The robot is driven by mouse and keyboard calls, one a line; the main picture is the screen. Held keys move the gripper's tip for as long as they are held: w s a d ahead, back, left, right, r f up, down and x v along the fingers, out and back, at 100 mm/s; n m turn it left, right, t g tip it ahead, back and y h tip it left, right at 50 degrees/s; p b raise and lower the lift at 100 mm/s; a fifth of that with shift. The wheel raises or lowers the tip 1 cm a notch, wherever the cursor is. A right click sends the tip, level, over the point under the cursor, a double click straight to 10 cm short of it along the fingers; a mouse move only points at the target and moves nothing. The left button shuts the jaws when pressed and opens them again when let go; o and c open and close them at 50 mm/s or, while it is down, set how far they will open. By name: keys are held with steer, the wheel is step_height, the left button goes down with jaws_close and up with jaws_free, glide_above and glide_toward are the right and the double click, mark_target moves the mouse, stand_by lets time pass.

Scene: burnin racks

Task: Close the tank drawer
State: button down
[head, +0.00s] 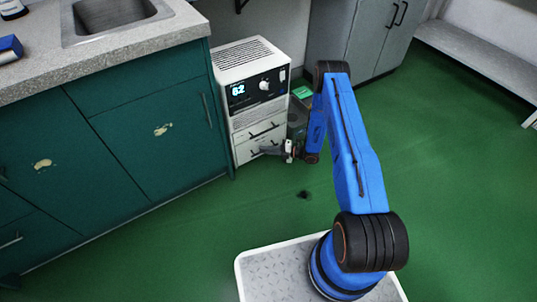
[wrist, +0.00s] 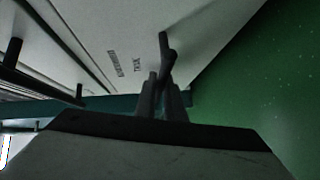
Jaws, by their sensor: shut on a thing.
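The tank drawer (head: 246,153) is the lowest front of a white cabinet unit (head: 249,62) beside the green counter in the head view. Its pale front (wrist: 125,25), with small dark lettering that includes "TANK", fills the upper middle of the wrist view. My gripper (head: 277,150) is low in front of this drawer. In the wrist view my gripper (wrist: 163,90) is shut on the dark bar handle (wrist: 165,48) of the drawer. I cannot tell how far the drawer stands out from the unit.
Another drawer with a dark handle (head: 263,130) sits above it, under a panel with a lit "62" display (head: 238,90) and a knob. Green cabinets (head: 150,120) stand left. A dark bin-like object (head: 297,112) stands right of the unit. Green floor (head: 440,200) is open to the right.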

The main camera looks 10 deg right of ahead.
steer(key=c, duration=2.1)
jaws_free()
steer(key=shift+w, duration=0.25)
steer(key=shift+d, duration=0.15)
steer(key=v, duration=1.7)
steer(key=shift+s, duration=0.25)
steer(key=shift+d, duration=0.1)
